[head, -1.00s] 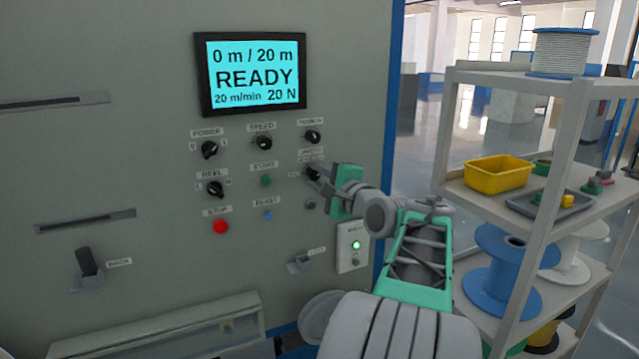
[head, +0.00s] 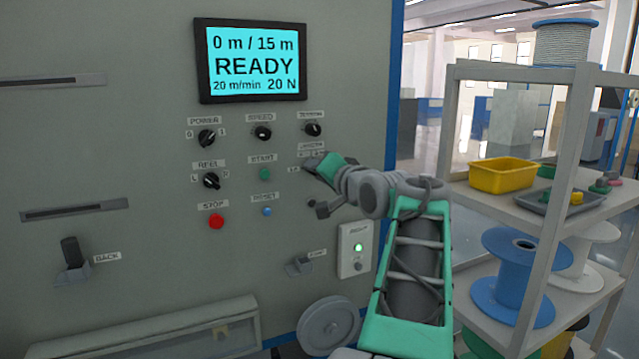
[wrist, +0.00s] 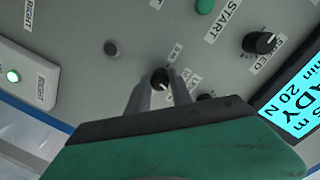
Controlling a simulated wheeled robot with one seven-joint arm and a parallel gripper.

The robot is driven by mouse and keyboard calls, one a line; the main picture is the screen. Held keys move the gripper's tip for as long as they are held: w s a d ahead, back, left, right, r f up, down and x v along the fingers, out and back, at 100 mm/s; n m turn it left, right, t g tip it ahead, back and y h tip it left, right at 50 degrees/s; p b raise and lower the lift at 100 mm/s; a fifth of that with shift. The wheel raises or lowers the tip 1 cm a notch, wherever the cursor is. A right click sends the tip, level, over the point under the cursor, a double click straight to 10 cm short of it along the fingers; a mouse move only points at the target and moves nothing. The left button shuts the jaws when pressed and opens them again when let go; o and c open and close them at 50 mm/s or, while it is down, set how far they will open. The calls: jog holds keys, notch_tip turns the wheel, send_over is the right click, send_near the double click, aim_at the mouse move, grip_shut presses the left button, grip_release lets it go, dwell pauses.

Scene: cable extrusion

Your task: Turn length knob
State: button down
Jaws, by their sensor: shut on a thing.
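The length knob (wrist: 160,77) is a small black dial with a pale pointer mark. In the wrist view it sits between the two grey fingers of my gripper (wrist: 160,84), which is shut on it. In the head view my gripper (head: 316,167) reaches the panel below the tension knob (head: 312,130) and mostly covers the length knob and part of its label. The screen (head: 253,63) reads 0 m / 15 m, READY, 20 m/min, 20 N.
The speed knob (head: 262,133), power knob (head: 207,138), reel knob (head: 211,181), green start button (head: 265,174), blue reset button (head: 267,211) and red stop button (head: 216,221) are close by. A shelf (head: 500,195) with spools and a yellow bin (head: 503,175) stands to the right.

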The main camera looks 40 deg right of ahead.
jog(key=shift+f+n+h+b, duration=0.1)
jog(key=shift+n+h+b, duration=0.5)
jog(key=shift+n+b, duration=3.85)
jog(key=shift+f+n+h+b, duration=0.1)
jog(key=shift+n+h+b, duration=0.5)
jog(key=shift+n+b, duration=3.85)
jog(key=shift+r+n+p, duration=0.1)
jog(key=shift+n+p, duration=0.65)
jog(key=shift+n, duration=0.05)
jog(key=c, duration=1.1)
grip_release()
jog(key=shift+c, duration=0.2)
jog(key=v, duration=0.8)
jog(key=shift+f, duration=0.2)
